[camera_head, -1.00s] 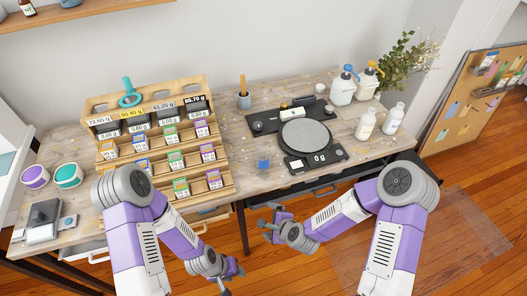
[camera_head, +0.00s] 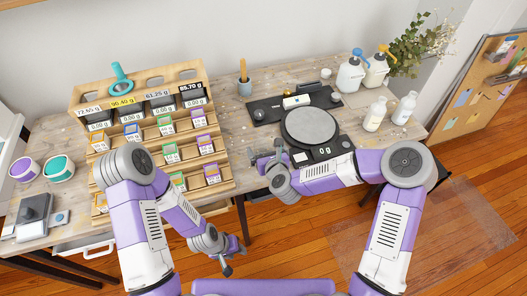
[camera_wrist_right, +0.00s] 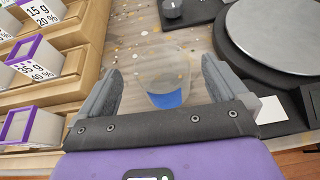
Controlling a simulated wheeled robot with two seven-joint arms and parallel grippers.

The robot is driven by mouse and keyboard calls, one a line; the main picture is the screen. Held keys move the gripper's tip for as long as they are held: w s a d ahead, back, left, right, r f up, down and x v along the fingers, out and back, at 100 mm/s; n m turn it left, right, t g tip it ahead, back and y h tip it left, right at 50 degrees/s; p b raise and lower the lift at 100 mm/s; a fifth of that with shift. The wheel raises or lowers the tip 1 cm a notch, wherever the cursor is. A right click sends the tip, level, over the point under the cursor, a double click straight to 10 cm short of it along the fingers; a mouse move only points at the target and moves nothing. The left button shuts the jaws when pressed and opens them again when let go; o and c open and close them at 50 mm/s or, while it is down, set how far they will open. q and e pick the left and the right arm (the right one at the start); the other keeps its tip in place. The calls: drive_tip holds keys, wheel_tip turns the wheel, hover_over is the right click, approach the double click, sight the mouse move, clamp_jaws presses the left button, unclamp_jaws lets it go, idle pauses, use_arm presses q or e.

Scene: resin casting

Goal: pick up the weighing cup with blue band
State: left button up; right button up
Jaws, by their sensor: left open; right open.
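The weighing cup with blue band (camera_wrist_right: 166,98) is a clear cup with blue on its near side, standing on the worn wooden table. In the right wrist view it shows between the two fingers of my right gripper (camera_wrist_right: 161,72), which is open with a gap on either side of the cup. In the head view my right gripper (camera_head: 266,154) is at the table's front edge, left of the round scale, and hides the cup. My left gripper (camera_head: 228,258) is open and empty, low in front of the table.
The black scale with its round grey plate (camera_head: 310,126) stands close right of the cup. A wooden rack (camera_head: 163,155) with labelled boxes stands to the left. White bottles (camera_head: 376,113) stand further right. The table (camera_head: 236,130) has bare wood between rack and scale.

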sight(261, 140)
drive_tip(key=x, duration=0.3)
drive_tip(key=shift+w+f+b, duration=0.1)
drive_tip(key=shift+w+b, duration=0.1)
drive_tip(key=shift+b, duration=0.1)
drive_tip(key=c, duration=1)
drive_tip(key=shift+c, duration=0.2)
